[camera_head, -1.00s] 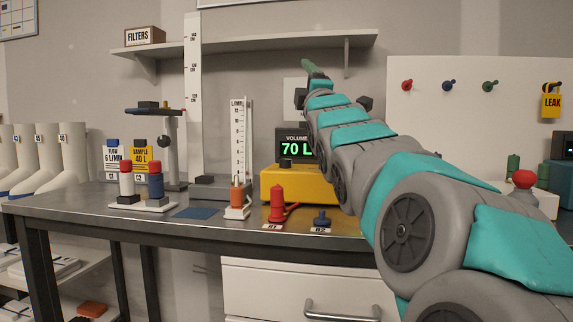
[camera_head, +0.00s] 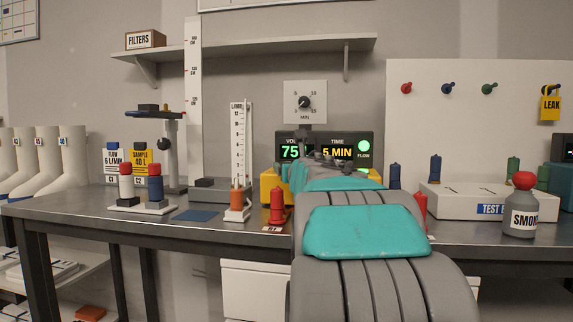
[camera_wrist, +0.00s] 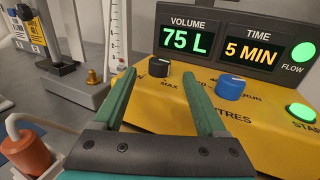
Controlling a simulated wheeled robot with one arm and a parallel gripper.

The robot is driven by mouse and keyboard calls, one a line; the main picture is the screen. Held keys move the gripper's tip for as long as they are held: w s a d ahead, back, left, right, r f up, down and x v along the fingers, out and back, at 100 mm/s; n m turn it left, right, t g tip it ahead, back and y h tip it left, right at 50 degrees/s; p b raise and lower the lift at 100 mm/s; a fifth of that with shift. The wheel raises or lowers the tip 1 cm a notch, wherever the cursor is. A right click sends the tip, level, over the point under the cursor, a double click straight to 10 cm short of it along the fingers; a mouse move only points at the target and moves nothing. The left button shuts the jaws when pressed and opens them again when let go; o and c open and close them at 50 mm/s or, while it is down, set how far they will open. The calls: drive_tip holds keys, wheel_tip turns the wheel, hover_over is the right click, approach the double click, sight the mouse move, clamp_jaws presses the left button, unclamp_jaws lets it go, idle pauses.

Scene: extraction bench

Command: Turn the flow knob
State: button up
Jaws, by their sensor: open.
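The yellow pump unit (camera_wrist: 165,125) fills the right of the wrist view. A black knob (camera_wrist: 159,67) with MAX printed near it sits on its top, and a blue knob (camera_wrist: 230,88) sits to the right near RUN. I cannot read which knob is marked flow. My gripper (camera_wrist: 160,76) is open and empty, its green fingers spread on either side of the black knob in the picture; contact cannot be told. In the head view my arm covers most of the yellow unit (camera_head: 268,185). The display (camera_wrist: 218,42) reads 75 L and 5 MIN, with a green FLOW light.
A clear flow tube (camera_head: 238,150) marked L/MIN stands left of the unit. A wall dial (camera_head: 305,102) hangs above. At the right are a white test box (camera_head: 455,200) and a smoke bottle (camera_head: 522,208).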

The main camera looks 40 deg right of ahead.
drive_tip(key=shift+p+x, duration=0.55)
drive_tip(key=shift+x, duration=2.45)
drive_tip(key=shift+c, duration=0.2)
clamp_jaws()
